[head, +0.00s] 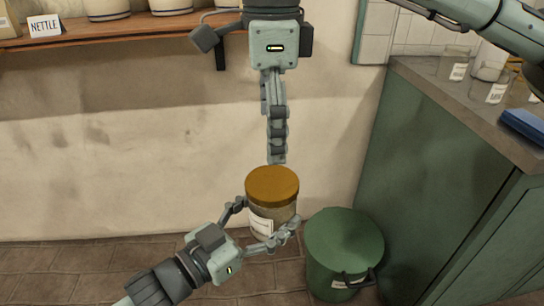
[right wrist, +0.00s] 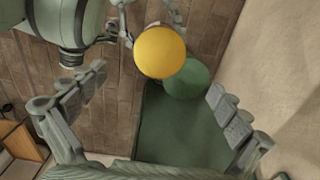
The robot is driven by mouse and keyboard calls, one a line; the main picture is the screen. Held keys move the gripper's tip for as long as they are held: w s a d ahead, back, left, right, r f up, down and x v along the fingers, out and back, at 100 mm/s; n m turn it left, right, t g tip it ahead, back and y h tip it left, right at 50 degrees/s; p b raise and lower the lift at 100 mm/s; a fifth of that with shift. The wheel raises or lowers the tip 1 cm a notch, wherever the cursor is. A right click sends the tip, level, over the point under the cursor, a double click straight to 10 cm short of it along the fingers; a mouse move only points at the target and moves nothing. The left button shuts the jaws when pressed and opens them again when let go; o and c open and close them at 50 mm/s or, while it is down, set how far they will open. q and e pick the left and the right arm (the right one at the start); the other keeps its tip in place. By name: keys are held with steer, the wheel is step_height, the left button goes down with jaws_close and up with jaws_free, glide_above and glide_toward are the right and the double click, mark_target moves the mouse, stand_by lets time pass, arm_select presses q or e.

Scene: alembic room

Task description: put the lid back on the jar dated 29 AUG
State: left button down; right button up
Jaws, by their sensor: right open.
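A glass jar (head: 285,212) with a pale label, too small to read, is held upright near the wall by my left gripper (head: 266,220). Its fingers are closed around the jar's sides. A round orange-yellow lid (head: 272,184) sits on top of the jar; whether it is fully seated cannot be told. The lid shows as a yellow disc in the right wrist view (right wrist: 160,52). My right gripper (head: 277,160) points down just above the lid. Its fingers are spread wide and empty in the right wrist view (right wrist: 160,88).
A green lidded bin (head: 343,245) stands on the floor right of the jar. A green cabinet (head: 430,160) at right bears glass jars (head: 455,64) and a blue object (head: 523,124). A wooden shelf (head: 110,30) with white pots and a NETTLE card (head: 45,26) is upper left.

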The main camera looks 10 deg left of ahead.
steer(key=shift+r, duration=1.7)
